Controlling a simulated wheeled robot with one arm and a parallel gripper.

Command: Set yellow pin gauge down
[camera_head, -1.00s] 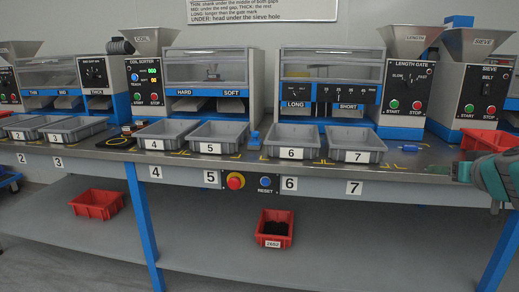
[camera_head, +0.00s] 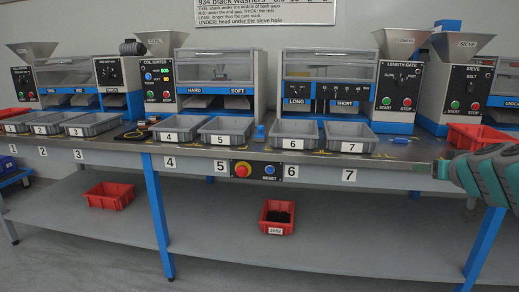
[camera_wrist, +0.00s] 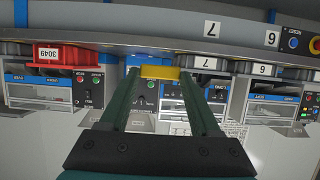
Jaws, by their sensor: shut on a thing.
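The yellow pin gauge (camera_wrist: 160,72) shows in the wrist view as a short yellow bar lying across between my two fingertips. My gripper (camera_wrist: 160,77) is shut on it, one finger at each end. In the head view my gripper (camera_head: 441,169) is at the right, in front of the bench's front edge. The pin gauge cannot be made out there. The wrist view is upside down, with the bench edge above the pin gauge in the picture.
The grey bench top (camera_head: 420,153) holds grey numbered bins, including bin 6 (camera_head: 293,133) and bin 7 (camera_head: 348,136). A small blue part (camera_head: 400,140) lies right of bin 7. A red bin (camera_head: 474,137) stands farther right. Sorting machines line the back.

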